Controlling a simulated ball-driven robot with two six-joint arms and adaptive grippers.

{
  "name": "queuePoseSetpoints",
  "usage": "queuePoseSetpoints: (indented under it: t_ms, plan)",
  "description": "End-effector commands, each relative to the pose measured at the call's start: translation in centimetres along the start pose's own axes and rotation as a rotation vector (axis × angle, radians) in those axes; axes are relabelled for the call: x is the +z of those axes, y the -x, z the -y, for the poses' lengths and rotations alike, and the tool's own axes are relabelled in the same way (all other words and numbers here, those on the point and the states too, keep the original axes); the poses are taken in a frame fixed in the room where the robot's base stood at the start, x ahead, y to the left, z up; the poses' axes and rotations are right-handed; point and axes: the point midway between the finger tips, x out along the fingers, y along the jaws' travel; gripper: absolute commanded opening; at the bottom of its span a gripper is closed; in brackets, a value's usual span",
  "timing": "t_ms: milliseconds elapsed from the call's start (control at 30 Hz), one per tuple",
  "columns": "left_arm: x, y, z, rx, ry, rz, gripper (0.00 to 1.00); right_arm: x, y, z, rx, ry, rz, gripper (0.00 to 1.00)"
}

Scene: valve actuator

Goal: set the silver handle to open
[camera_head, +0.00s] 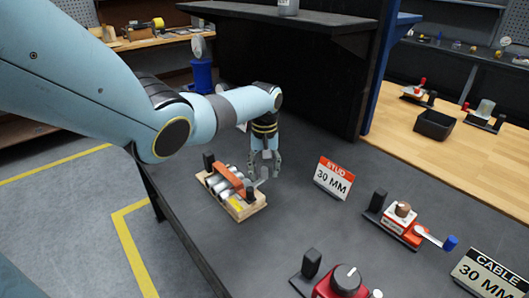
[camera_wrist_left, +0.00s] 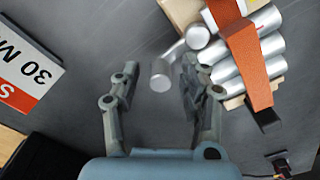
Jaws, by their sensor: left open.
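A device on a wooden base (camera_head: 252,208) has several silver cylinders under an orange strap (camera_head: 228,178). A short silver handle (camera_head: 260,183) sticks out from its right side. In the left wrist view the silver handle (camera_wrist_left: 164,74) reaches from the device toward the space between my fingers. My left gripper (camera_head: 264,171) points down beside the device's right end, open and empty. In the left wrist view its fingers (camera_wrist_left: 155,88) stand on either side of the handle's end, the right finger close to the device. Whether a finger touches the handle cannot be told. My right gripper is not in view.
A "STUD 30 MM" sign (camera_head: 334,178) stands right of the gripper. An orange valve with a blue-tipped lever (camera_head: 428,236) and a red device with a black knob (camera_head: 344,283) sit farther right and front. A dark shelf (camera_head: 310,70) rises behind. The dark tabletop between is clear.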

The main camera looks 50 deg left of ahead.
Motion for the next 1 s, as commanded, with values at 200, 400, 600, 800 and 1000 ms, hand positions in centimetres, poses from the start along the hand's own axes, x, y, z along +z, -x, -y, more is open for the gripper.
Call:
queuePoseSetpoints:
  t_ms: [200,400,600,800,1000]
  plan:
    - [-0.1,2.8,0.0,0.001,-0.002,-0.005,0.44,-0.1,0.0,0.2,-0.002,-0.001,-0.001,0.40]
    - [-0.2,7.5,0.0,0.001,-0.001,-0.005,0.44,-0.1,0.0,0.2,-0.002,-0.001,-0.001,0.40]
    - [-0.1,10.8,0.0,0.001,0.000,-0.003,0.44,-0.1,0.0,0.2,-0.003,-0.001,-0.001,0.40]
    - [0.0,11.8,0.0,0.001,0.000,-0.001,0.44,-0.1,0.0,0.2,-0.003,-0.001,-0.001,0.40]
    - [0.0,11.8,0.0,0.000,0.000,-0.001,0.44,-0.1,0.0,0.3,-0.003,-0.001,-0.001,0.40]
